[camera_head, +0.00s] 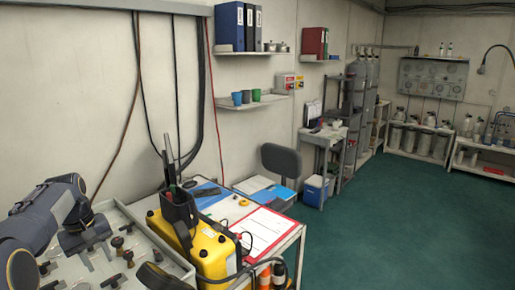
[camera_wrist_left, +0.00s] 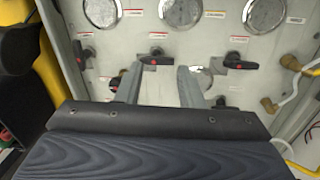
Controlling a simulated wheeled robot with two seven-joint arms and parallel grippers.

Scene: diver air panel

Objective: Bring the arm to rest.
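My left gripper (camera_head: 97,255) hangs over the grey air panel (camera_head: 130,212) at the lower left of the head view. In the left wrist view its two fingers (camera_wrist_left: 160,76) stand apart with nothing held between them. A black valve handle with a red mark (camera_wrist_left: 155,57) shows just beyond the gap between the fingertips. Other black valve handles (camera_wrist_left: 240,63) and round gauges (camera_wrist_left: 181,10) lie around it. I cannot tell whether a finger touches the panel. My right gripper is in neither view.
A yellow case (camera_head: 212,252) with a black radio-like device (camera_head: 180,212) stands close to the panel's right. Beyond are a table with a red-edged sheet (camera_head: 262,228) and a grey chair (camera_head: 281,160). The green floor (camera_head: 410,220) at right is clear.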

